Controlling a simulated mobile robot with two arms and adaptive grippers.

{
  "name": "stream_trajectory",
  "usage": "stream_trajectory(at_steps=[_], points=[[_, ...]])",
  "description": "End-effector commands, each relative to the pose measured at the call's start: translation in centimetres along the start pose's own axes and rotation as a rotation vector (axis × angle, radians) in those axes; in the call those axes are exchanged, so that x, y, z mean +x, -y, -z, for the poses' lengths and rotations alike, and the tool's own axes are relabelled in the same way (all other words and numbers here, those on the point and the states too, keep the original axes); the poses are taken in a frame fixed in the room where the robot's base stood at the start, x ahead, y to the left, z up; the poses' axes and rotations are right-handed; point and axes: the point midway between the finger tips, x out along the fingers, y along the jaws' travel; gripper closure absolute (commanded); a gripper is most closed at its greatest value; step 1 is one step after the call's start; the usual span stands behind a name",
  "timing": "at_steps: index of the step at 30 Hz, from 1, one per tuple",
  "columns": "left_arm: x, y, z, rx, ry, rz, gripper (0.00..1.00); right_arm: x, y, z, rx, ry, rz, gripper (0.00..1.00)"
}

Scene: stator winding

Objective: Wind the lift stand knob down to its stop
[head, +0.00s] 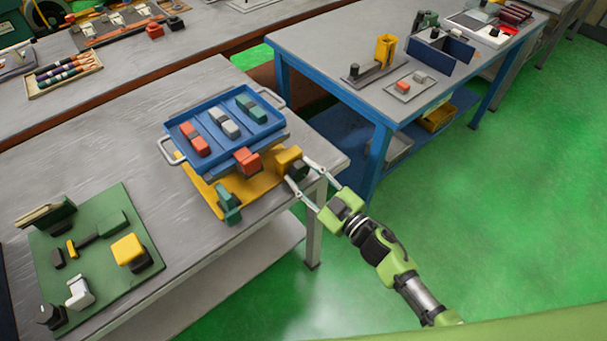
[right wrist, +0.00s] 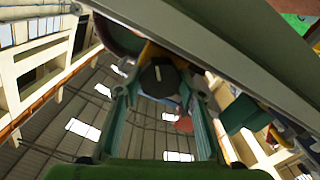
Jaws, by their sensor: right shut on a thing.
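The lift stand (head: 240,193) is a yellow-orange frame on the grey bench, with a blue tray (head: 180,122) on top. Its dark knob (head: 298,171) is at the right side, beside a yellow block. In the right wrist view the black knob (right wrist: 158,76) has a pale line on its face. My right gripper (head: 297,173) reaches in from the right, and its two fingers are shut on the knob, one on each side. The fingers hide part of the knob. My left gripper is not in view.
The tray holds red, grey and green blocks. A red block (head: 247,160) and a green part (head: 228,198) are at the stand's front. A green board (head: 95,270) with several parts lies at left. A blue-framed table (head: 340,70) stands behind right. Green floor is clear at right.

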Motion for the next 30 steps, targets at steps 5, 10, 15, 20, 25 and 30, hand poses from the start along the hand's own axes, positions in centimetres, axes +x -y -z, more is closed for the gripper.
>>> stream_trajectory(at_steps=[5, 10, 15, 20, 25, 30], points=[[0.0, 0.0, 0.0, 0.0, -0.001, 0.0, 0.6, 0.0, 0.0, 0.0, -0.001, 0.001, 0.0, 0.85], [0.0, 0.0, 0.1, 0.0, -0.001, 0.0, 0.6, 0.0, 0.0, 0.0, 0.0, 0.001, 0.0, 0.59], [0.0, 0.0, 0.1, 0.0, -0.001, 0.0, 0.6, 0.0, 0.0, 0.0, 0.0, 0.001, 0.0, 0.47], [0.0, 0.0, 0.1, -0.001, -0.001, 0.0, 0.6, 0.0, 0.0, 0.0, 0.001, 0.0, 0.0, 0.47], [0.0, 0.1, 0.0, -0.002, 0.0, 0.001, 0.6, -0.9, 0.0, -0.1, 0.001, 0.002, 0.0, 0.47], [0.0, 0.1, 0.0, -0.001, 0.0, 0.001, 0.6, -3.9, 0.1, -0.2, 0.001, 0.003, 0.002, 0.47]])
